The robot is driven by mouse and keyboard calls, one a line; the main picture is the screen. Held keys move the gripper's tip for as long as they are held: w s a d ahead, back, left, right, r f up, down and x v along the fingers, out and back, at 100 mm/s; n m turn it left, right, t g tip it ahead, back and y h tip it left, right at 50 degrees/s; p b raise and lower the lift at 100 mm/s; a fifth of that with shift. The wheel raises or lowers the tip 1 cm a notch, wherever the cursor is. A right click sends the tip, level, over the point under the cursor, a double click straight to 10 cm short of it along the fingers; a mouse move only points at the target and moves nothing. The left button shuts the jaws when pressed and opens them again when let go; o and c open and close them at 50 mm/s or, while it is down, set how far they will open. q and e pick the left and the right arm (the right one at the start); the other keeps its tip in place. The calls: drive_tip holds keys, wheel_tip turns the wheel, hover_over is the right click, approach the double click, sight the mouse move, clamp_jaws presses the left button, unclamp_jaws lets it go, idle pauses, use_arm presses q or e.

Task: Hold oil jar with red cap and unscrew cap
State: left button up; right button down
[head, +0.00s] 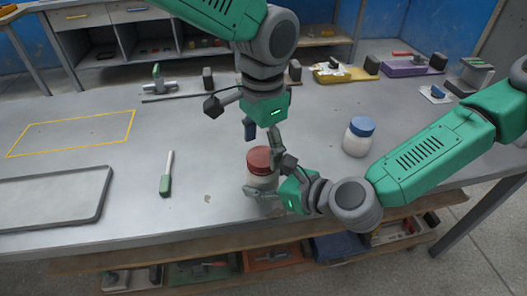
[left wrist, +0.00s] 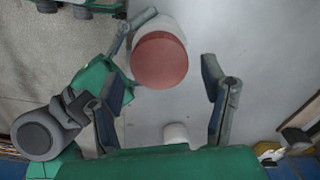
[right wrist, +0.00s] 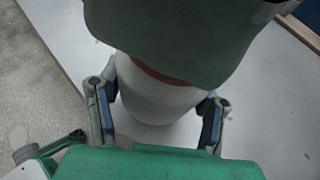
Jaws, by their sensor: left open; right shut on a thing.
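The oil jar is a white jar (head: 262,181) with a red cap (head: 260,160), upright near the table's front edge. My right gripper (head: 270,180) is shut around its body from the right. In the right wrist view, the white body (right wrist: 155,100) is between the fingers, and a large green part of my left gripper hides most of the cap. My left gripper (head: 247,128) is open and empty, pointing down above and slightly behind the cap. In the left wrist view, the red cap (left wrist: 160,60) lies ahead of the spread fingers, apart from them.
A white jar with a blue cap (head: 360,137) stands to the right. A green-handled tool (head: 167,174) lies to the left, near a grey frame (head: 103,196) and a yellow outline (head: 128,136). Tools line the back edge.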

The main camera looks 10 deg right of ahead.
sight(262, 156)
use_arm(q)
wheel_tip(262, 156, up, 2)
drive_tip(key=shift+d+r, duration=0.1)
drive_tip(key=shift+c, duration=0.2)
drive_tip(key=shift+r, duration=0.35)
wheel_tip(262, 156, up, 2)
drive_tip(key=m, duration=0.4)
drive_tip(key=shift+r, duration=0.2)
drive_tip(key=shift+s+f+m, duration=0.1)
drive_tip(key=shift+m, duration=0.2)
wheel_tip(262, 156, down, 8)
drive_tip(key=shift+r, duration=0.25)
drive_tip(key=c, duration=1.2)
drive_tip(key=n, duration=0.2)
drive_tip(key=shift+n, duration=0.4)
drive_tip(key=shift+c, duration=0.2)
